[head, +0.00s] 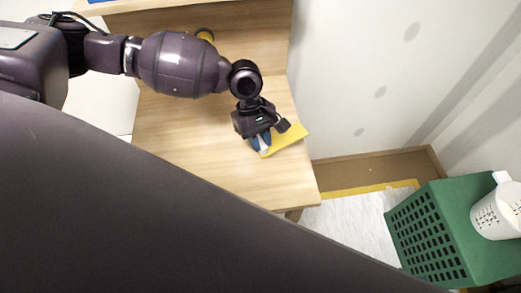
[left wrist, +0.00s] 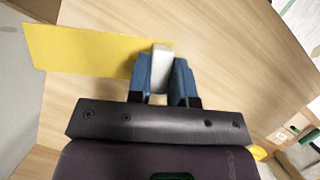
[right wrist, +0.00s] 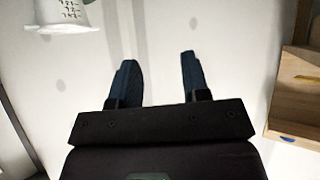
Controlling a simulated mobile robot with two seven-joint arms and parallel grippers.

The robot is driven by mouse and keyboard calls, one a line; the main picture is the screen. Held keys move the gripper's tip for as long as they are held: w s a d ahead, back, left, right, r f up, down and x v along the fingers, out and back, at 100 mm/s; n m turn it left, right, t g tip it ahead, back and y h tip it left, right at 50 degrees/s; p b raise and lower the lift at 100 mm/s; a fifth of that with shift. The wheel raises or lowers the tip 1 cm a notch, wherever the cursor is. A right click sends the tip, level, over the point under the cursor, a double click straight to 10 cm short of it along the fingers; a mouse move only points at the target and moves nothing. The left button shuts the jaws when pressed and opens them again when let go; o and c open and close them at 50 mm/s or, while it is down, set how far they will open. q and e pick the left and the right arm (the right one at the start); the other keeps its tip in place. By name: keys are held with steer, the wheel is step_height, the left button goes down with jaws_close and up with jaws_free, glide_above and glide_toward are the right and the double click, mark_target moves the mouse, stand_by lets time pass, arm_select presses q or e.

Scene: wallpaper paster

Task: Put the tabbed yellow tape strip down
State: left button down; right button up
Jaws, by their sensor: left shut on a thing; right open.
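The yellow tape strip (head: 288,138) is by the right edge of the wooden table, partly under my left gripper (head: 262,145). In the left wrist view the strip (left wrist: 85,48) stretches out to the left, with a pale tab (left wrist: 160,68) at its right end. My left gripper (left wrist: 162,70) is shut on that tab between its blue fingers. I cannot tell whether the strip touches the tabletop. My right gripper (right wrist: 158,65) is open and empty in the right wrist view, in front of a pale wall; it is hidden in the head view.
The wooden table (head: 180,150) has bare room left of and in front of the strip. A yellow roll (head: 205,34) stands at its back. A green crate (head: 428,235) with a white measuring cup (head: 497,215) stands at right. A pale wall (head: 350,80) rises beside the table.

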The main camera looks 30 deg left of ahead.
arm_select(q)
step_height(320, 180, down, 5)
steer(key=shift+f+b, duration=0.1)
steer(key=shift+b, duration=0.45)
steer(key=shift+f, duration=0.1)
steer(key=c, duration=1)
jaws_free()
steer(key=p+v, duration=0.2)
steer(key=v, duration=1)
steer(key=shift+a, duration=0.1)
